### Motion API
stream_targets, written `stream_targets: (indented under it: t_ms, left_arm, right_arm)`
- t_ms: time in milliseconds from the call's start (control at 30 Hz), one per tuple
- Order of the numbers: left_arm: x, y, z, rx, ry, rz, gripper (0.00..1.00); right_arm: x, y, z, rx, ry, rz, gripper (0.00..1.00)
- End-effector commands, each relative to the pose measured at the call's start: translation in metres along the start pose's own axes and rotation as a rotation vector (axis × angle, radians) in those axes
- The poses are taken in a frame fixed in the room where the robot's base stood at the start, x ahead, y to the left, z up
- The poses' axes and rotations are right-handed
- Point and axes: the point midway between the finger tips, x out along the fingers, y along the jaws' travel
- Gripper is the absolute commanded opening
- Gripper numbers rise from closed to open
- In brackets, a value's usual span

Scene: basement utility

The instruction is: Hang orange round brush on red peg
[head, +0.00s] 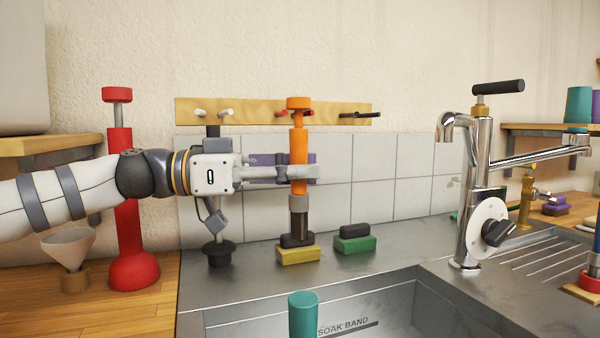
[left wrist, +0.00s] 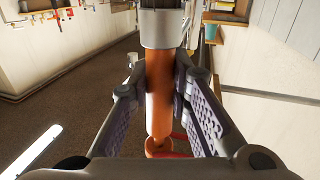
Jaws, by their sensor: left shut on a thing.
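The orange round brush (head: 299,146) is upright, with its orange knob on top and a grey and dark lower end. My left gripper (head: 306,173) is shut on its orange handle; the handle also shows between the pads in the left wrist view (left wrist: 159,95). The red peg (head: 281,113) is on the wooden rail (head: 260,107), behind the brush top and mostly hidden by it. A red part shows near the knob in the left wrist view. I cannot tell whether brush and peg touch. My right gripper is not in view.
The rail also has white pegs (head: 226,112) and a black peg (head: 366,115). A yellow block (head: 298,256) with a black top stands below the brush, a green block (head: 355,244) beside it. A red plunger (head: 127,200), sink (head: 392,305) and chrome faucet (head: 482,190) stand around.

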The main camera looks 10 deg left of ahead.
Motion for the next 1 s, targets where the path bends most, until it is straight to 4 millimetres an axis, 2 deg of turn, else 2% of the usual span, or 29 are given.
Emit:
stream_targets:
  t_ms: [1000]
  left_arm:
    - [-0.008, -0.03, -0.001, 0.0, 0.001, -0.001, 0.0]
  right_arm:
    - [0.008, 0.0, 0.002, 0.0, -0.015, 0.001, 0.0]
